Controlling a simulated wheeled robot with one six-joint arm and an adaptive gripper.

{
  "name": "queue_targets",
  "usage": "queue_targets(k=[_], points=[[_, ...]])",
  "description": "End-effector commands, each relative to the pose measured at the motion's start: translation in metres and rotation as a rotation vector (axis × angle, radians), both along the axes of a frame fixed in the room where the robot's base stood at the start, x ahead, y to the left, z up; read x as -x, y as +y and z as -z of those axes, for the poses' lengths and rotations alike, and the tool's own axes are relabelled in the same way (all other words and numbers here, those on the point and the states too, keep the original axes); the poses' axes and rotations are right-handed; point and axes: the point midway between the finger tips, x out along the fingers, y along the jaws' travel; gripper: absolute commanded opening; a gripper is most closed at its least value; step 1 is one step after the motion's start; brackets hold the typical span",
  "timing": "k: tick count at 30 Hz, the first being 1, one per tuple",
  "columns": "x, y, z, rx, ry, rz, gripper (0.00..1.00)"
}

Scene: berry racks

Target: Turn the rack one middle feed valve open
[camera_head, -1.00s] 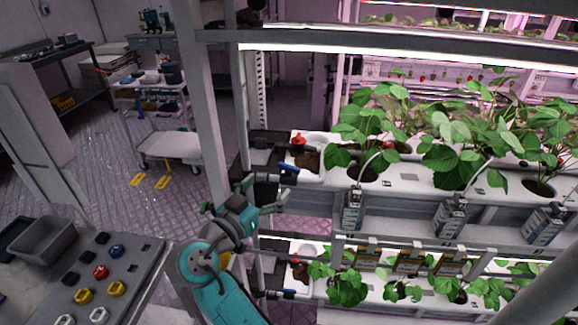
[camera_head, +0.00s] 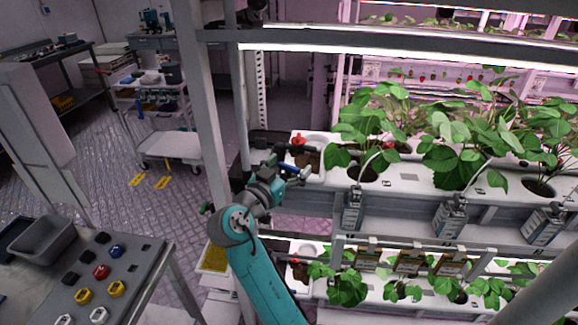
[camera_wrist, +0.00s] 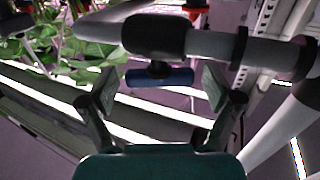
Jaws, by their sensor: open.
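The feed valve's blue handle (camera_wrist: 160,77) is in the middle of the wrist view, below its black body (camera_wrist: 157,36) on a white pipe (camera_wrist: 215,43). In that view the handle lies roughly along the pipe. My gripper (camera_wrist: 159,86) is open, with one finger on each side of the handle and a visible gap at both ends. In the head view my gripper (camera_head: 285,180) is at the left end of the middle rack shelf, by the blue handle (camera_head: 291,169). The fingers partly cover the valve there, and contact cannot be told.
A red-handled valve (camera_head: 298,140) sits close above. Planted white troughs (camera_head: 405,182) extend right. A grey rack post (camera_head: 200,110) stands to the left of the arm. A grey table (camera_head: 145,262) with coloured parts is at lower left. The floor behind is mostly clear.

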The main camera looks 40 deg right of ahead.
Motion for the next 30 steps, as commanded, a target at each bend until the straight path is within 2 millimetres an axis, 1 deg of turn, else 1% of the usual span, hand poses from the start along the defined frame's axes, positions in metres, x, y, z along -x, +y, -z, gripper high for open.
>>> queue_targets(k=[1,2,3,5,6,8,14,24,30], points=[[0.0,0.0001,0.0,0.0,0.0,0.0,0.85],[0.0,0.0001,-0.0001,0.0,0.0,0.0,0.77],[0.0001,0.0002,0.0,0.0,0.0,0.0,0.67],[0.0001,0.0002,0.0,0.0,0.0,0.0,0.52],[0.0001,0.0002,-0.0001,0.0,0.0,0.0,0.42],[0.0001,0.0002,-0.0001,0.0,0.0,0.0,0.29],[0.0007,-0.0006,0.0006,-0.002,0.001,-0.026,0.29],[0.0013,-0.0017,0.0013,-0.003,0.002,-0.282,0.29],[0.0006,-0.0012,0.0012,-0.003,0.002,-0.382,0.29]])
